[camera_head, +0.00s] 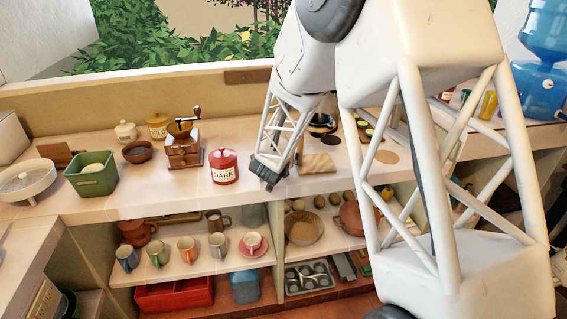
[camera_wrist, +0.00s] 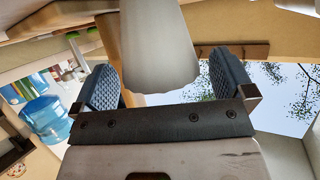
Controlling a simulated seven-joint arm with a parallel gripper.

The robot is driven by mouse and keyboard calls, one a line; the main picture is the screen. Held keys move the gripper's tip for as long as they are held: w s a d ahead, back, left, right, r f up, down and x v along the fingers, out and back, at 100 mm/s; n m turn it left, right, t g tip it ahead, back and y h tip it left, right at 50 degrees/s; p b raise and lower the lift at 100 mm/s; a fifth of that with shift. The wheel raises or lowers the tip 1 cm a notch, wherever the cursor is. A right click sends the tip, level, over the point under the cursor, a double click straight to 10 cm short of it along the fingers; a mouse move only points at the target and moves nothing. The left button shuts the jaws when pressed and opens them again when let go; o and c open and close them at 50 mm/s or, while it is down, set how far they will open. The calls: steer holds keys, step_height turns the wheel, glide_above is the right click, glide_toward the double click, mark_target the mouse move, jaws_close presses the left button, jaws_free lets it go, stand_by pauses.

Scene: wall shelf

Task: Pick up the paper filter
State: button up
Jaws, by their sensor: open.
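I cannot make out the paper filter with certainty in either view. The near side of the counter shows, but part of it behind my arm is hidden.
A wooden coffee grinder (camera_head: 184,152), a brown bowl (camera_head: 137,152) and a green basket (camera_head: 92,175) stand on the counter at left. Mugs and a wicker bowl (camera_head: 304,228) fill the shelf below. A blue water jug (camera_head: 541,84) stands at right.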

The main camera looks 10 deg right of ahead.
steer(key=shift+w+d+f, duration=0.1)
steer(key=shift+w, duration=0.15)
stand_by(0.4)
steer(key=c, duration=0.9)
